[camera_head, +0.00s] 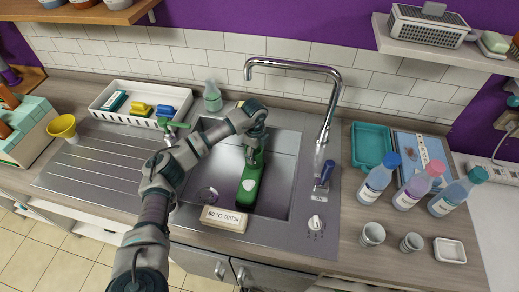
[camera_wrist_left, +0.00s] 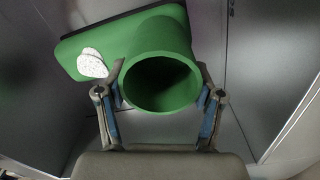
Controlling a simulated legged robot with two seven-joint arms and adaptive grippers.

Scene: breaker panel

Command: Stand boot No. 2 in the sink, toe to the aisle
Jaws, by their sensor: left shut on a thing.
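A green boot (camera_head: 249,184) with a white patch is in the steel sink (camera_head: 279,180), its toe toward the front edge. I cannot read a number on it. My left gripper (camera_head: 254,146) reaches down into the sink and is shut on the upper shaft of the boot. In the left wrist view the boot (camera_wrist_left: 161,82) shows its round open top between the two fingers (camera_wrist_left: 160,105), with the foot lying along the upper left. Whether the sole rests on the sink floor is hard to tell. My right gripper is not in view.
A chrome faucet (camera_head: 325,115) arches over the sink. A sign reading 60 °C (camera_head: 224,219) stands at the sink's front edge. A white tray (camera_head: 122,111) is behind the drainboard (camera_head: 95,168). Bottles (camera_head: 414,187), cups (camera_head: 372,234) and a teal tray (camera_head: 370,145) crowd the right counter.

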